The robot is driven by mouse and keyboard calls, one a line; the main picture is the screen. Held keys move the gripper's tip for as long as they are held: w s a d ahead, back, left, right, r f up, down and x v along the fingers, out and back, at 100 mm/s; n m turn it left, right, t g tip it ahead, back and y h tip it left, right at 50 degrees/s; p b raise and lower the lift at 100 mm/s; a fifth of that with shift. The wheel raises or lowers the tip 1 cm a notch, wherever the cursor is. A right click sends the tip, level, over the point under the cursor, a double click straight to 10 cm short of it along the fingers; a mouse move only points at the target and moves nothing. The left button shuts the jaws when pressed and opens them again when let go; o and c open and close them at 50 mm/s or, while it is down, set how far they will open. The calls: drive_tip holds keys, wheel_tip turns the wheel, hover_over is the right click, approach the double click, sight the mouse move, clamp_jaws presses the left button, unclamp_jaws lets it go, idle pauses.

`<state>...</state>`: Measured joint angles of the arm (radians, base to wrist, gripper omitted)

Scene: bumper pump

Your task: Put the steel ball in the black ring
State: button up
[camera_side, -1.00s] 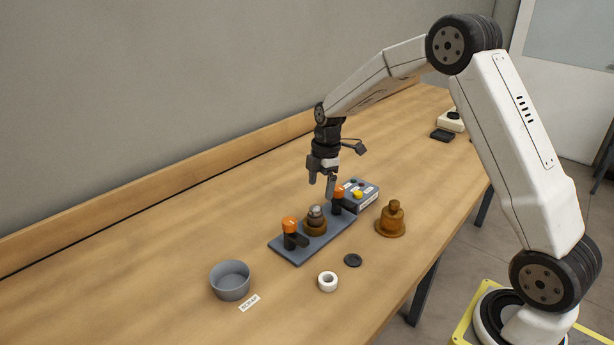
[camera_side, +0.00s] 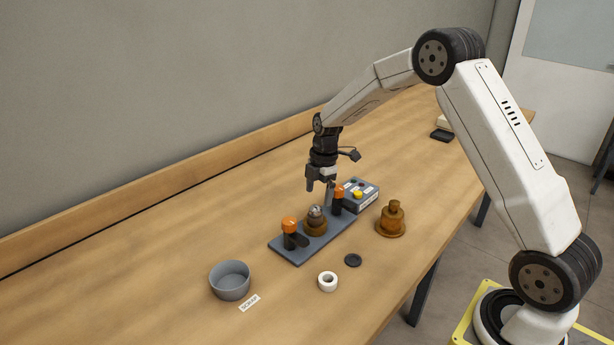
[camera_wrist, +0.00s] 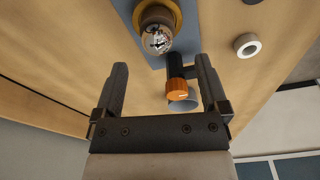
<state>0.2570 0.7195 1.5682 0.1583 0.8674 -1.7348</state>
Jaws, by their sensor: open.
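The steel ball (camera_side: 316,211) sits on top of a brown, stepped round part (camera_side: 315,227) on a blue-grey plate (camera_side: 292,253). In the wrist view the shiny ball (camera_wrist: 157,38) shows at the top centre, ahead of the fingertips. The black ring (camera_side: 353,260) lies flat on the table, right of the plate; its hole is too small to make out. My gripper (camera_side: 320,190) is open and empty, just above and behind the ball.
Orange-topped clamps (camera_side: 290,225) (camera_side: 338,192) stand on the plate either side of the ball. A button box (camera_side: 368,199) is behind. A second brown part (camera_side: 391,220), a white roll (camera_side: 328,282) and a grey bin (camera_side: 230,285) stand on the table. The front table is mostly clear.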

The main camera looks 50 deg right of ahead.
sight(316, 207)
drive_tip(key=shift+w+a+f, duration=0.15)
drive_tip(key=shift+a+f, duration=0.05)
drive_tip(key=shift+f, duration=1.05)
drive_tip(key=shift+w+a+f, duration=0.1)
drive_tip(key=shift+a+f, duration=0.05)
drive_tip(key=shift+f, duration=1.1)
clamp_jaws()
